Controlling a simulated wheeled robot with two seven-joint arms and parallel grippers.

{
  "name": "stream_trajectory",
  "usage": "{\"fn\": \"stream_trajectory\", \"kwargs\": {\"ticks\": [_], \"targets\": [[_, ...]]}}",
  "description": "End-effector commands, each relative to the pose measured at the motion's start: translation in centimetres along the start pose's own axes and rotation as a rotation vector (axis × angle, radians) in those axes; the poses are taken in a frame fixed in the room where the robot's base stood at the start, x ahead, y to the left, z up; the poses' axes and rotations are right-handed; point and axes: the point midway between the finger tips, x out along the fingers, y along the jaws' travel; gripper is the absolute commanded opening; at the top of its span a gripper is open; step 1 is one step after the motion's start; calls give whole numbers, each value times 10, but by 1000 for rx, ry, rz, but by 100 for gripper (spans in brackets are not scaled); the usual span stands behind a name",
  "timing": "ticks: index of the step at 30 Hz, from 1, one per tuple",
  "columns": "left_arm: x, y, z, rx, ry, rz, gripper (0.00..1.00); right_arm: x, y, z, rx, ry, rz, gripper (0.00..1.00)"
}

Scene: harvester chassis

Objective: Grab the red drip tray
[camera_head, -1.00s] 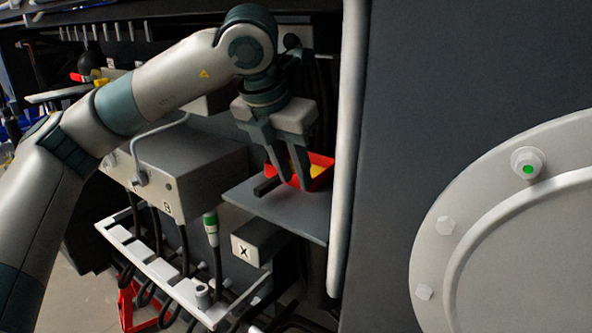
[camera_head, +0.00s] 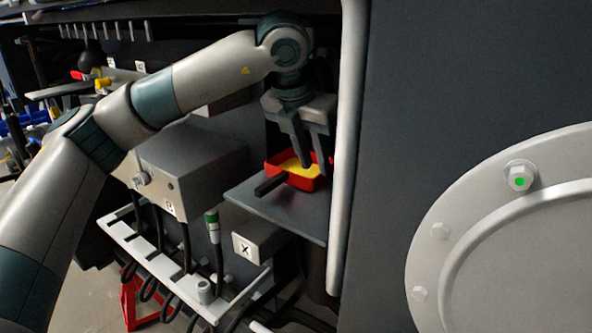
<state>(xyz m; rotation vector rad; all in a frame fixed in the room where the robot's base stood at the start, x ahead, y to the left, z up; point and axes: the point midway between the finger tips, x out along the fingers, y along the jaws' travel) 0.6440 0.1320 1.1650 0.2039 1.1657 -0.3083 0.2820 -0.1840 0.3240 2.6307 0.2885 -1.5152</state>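The red drip tray (camera_head: 309,184) has a yellow inside and a dark bar-like handle (camera_head: 270,185) pointing left. It sits on a grey shelf plate (camera_head: 290,217) beside a pale vertical post. My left gripper (camera_head: 314,166) points down over the tray, its two fingers apart with a gap between them. The fingers cover part of the tray's far side; I cannot tell whether they touch it. The handle is clear of the fingers. My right gripper is not in view.
The pale post (camera_head: 347,150) stands close to the right of my gripper. A grey box (camera_head: 190,165) is left of the shelf, with a rack of hanging cables (camera_head: 160,260) below. A smaller box marked X (camera_head: 258,243) sits under the shelf.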

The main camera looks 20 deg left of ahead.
Motion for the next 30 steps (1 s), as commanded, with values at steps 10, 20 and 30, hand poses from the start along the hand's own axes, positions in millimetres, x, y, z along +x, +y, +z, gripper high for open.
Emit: {"fn": "stream_trajectory", "kwargs": {"ticks": [10, 20, 30], "targets": [[32, 1, 9, -1, 0, 1, 25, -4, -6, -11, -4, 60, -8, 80], [34, 0, 9, 0, 0, 1, 25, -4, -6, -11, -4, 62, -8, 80], [34, 0, 9, 0, 0, 1, 0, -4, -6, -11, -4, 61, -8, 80]]}}
